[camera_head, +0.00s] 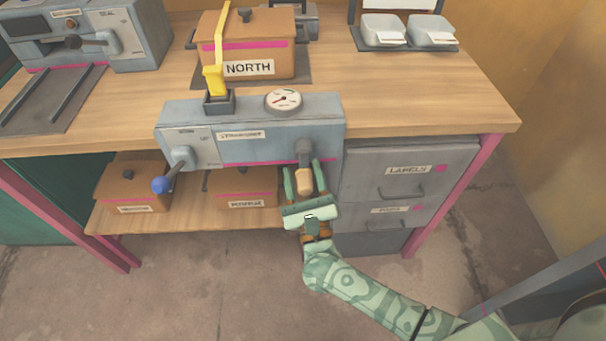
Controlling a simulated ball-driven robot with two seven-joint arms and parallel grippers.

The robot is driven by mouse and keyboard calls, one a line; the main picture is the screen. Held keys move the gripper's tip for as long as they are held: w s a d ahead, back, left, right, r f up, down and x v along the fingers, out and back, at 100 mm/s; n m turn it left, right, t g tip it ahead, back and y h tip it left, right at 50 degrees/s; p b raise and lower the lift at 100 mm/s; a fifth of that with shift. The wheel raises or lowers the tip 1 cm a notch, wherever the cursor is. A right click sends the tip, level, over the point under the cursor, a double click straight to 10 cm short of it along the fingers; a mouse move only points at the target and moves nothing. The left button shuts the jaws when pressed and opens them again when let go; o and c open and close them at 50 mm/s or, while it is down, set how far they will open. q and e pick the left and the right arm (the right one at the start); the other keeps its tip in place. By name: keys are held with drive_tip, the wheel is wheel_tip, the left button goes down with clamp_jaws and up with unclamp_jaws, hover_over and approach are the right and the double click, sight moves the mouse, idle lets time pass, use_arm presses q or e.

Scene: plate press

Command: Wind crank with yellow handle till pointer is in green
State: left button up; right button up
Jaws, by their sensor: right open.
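A grey-blue machine (247,148) stands at the bench's front edge. A crank with a yellow-tan handle (304,181) hangs down from the right of its front face. A round dial (284,101) with a red pointer and a small green mark sits on top; the pointer appears to lie outside the green. My right gripper (304,183) comes from below, its two fingers apart on either side of the crank handle. Whether they touch it I cannot tell. My left gripper is not in view.
A blue-knobbed lever (162,184) sticks out at the machine's left. Grey drawers (400,185) stand close on the right. Boxes (132,187) fill the lower shelf.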

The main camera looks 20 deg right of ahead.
clamp_jaws()
drive_tip(key=shift+a, duration=0.15)
idle(0.6)
drive_tip(key=shift+a+f, duration=0.1)
